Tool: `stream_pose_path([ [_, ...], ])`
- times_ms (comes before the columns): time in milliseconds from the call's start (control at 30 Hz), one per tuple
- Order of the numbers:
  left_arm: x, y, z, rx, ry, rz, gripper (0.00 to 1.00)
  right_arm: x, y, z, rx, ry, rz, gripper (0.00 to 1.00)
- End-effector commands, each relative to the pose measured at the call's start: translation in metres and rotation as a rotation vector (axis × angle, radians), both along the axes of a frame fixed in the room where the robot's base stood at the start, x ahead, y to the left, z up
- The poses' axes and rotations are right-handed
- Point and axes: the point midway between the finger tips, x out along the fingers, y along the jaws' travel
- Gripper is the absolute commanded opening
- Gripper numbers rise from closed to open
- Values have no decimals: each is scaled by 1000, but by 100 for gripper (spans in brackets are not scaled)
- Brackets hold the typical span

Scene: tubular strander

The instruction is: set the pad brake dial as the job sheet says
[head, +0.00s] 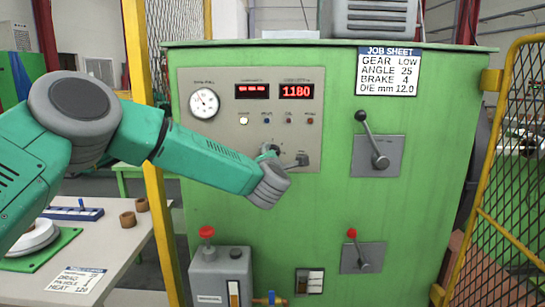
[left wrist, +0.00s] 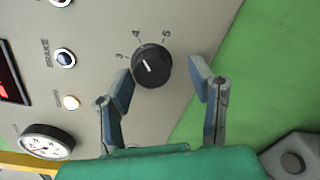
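The job sheet (head: 388,72) on the green cabinet reads gear low, angle 25, brake 4, die mm 12.0. The black round dial (left wrist: 152,66) is on the grey panel in the left wrist view. Its white pointer line points up-left, and small numbers stand around its upper side; I cannot tell the exact setting. My right gripper is not in view.
Two larger levers (head: 380,160) (head: 352,234) are farther right. A yellow mesh guard (head: 520,150) bounds the right side.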

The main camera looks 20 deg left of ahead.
Motion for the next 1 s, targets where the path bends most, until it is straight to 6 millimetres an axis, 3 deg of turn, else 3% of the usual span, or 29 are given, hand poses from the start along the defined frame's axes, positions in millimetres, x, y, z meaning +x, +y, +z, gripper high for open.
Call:
stream_pose_path([
  [433,-10,-3,6,0,-9,0,52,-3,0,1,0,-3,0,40],
  [800,-80,-21,7,0,-6,-2,52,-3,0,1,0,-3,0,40],
  [1000,-106,-27,7,-1,-6,1,52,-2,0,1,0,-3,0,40],
])
